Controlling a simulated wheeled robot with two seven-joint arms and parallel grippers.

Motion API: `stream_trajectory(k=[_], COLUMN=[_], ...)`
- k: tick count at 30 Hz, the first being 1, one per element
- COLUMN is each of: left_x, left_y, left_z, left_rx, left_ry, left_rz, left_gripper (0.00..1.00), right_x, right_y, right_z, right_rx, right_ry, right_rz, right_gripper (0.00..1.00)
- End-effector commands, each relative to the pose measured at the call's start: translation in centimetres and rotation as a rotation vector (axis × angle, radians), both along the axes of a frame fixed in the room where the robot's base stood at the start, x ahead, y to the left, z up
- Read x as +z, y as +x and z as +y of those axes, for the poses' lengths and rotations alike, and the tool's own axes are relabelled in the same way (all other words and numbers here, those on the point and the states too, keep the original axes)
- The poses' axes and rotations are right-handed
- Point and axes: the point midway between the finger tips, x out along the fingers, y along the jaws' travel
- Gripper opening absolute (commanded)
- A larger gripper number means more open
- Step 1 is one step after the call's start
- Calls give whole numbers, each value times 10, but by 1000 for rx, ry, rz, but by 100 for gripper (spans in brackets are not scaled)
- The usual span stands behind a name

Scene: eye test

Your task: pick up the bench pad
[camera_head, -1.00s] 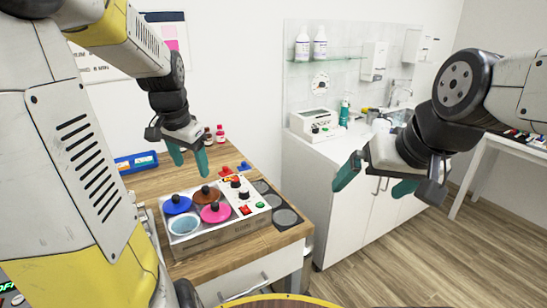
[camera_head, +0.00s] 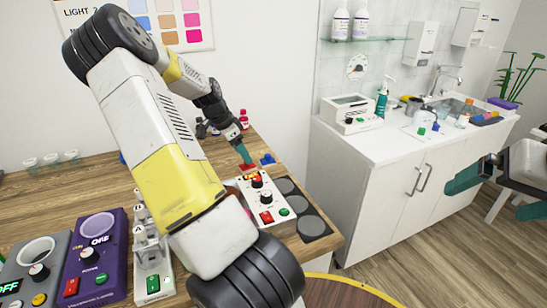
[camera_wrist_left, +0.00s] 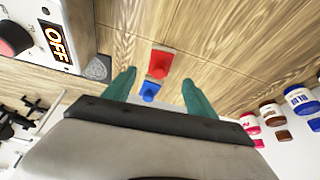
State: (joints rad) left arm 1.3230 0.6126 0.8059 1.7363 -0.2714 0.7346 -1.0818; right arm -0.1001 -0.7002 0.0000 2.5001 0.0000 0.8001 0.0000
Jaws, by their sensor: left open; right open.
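No thing is plainly marked as the bench pad. Several flat grey round pads lie in a row on the wooden bench; the nearest pad (camera_head: 314,226) is by its right edge, and a grey piece (camera_wrist_left: 97,68) shows in the left wrist view. My left gripper (camera_head: 246,157) is open and empty over the bench, near a small red piece (camera_head: 248,168) and a small blue piece (camera_head: 267,159). In the left wrist view, the red piece (camera_wrist_left: 160,63) and blue piece (camera_wrist_left: 149,91) show between its open fingers. My right gripper (camera_head: 498,194) is open, empty and partly cut off at the right.
A white control box (camera_head: 264,206) stands on the bench (camera_head: 83,185) beside the grey pads. A purple device (camera_head: 96,258) is at the front left. Small bottles (camera_head: 243,119) stand behind my left gripper. A white cabinet (camera_head: 380,195) stands across a floor gap.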

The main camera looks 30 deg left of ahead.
Motion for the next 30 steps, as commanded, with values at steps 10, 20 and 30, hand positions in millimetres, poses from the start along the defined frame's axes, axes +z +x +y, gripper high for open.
stream_trajectory(k=[10, 20, 30], left_x=[-42, -44, -44], left_y=[15, 15, 15], left_z=[-12, -12, -12], left_rx=[-2, 0, 0], left_ry=[-1, 1, 1], left_rz=[1, 1, 1], left_gripper=[65, 46, 0], right_x=[0, 0, 0], right_y=[0, 0, 0], right_z=[0, 0, 0], right_rx=[0, 0, 0], right_ry=[0, 0, 0], right_rz=[0, 0, 0], right_gripper=[100, 100, 100])
